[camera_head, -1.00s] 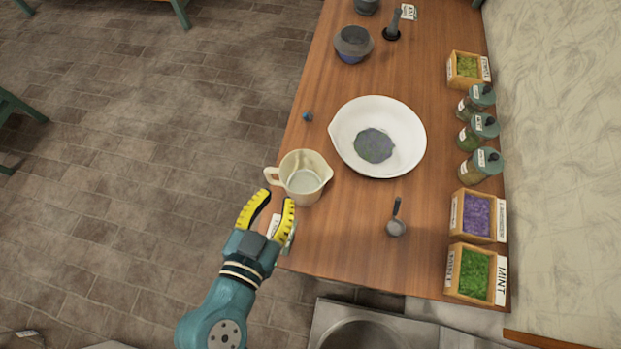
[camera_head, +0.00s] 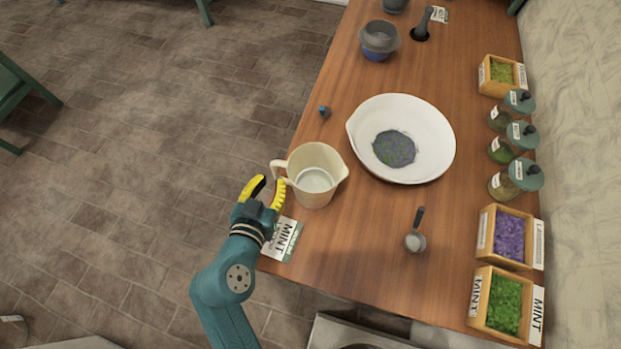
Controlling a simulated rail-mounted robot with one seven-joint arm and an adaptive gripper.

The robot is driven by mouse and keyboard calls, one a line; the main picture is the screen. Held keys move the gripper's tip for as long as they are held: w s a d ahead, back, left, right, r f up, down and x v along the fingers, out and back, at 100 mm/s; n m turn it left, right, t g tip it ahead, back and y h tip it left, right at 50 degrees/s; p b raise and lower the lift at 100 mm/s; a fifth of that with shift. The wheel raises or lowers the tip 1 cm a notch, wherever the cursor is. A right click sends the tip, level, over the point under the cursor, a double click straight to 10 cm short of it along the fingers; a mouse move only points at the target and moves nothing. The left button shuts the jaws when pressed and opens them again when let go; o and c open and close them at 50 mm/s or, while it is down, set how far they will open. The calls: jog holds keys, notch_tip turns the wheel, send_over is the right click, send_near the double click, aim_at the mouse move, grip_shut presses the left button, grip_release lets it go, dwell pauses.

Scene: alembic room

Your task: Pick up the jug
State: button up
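The cream jug (camera_head: 318,184) stands upright near the left edge of the wooden table, with its handle toward the left and its spout toward the upper right. Its inside looks empty or holds something pale; I cannot tell which. My gripper (camera_head: 266,186) is open, its two yellow-padded fingers just left of and below the jug, close to the handle. No finger is visibly closed on the handle. I cannot tell whether the fingers touch the jug.
A white bowl (camera_head: 436,148) with dark herbs stands right of the jug. A small scoop (camera_head: 415,240) lies below it. A mint card (camera_head: 282,240) lies beside my gripper. Jars (camera_head: 505,184) and herb boxes (camera_head: 500,302) line the right side. A small blue object (camera_head: 324,112) sits above the jug.

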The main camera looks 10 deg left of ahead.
aim_at(274, 173)
jog(key=x, duration=0.4)
jog(key=shift+w+a+r+b, duration=0.1)
jog(key=shift+w+r+b, duration=0.15)
jog(key=shift+w+b, duration=0.05)
jog(key=shift+s, duration=0.1)
jog(key=shift+c, duration=0.2)
grip_shut()
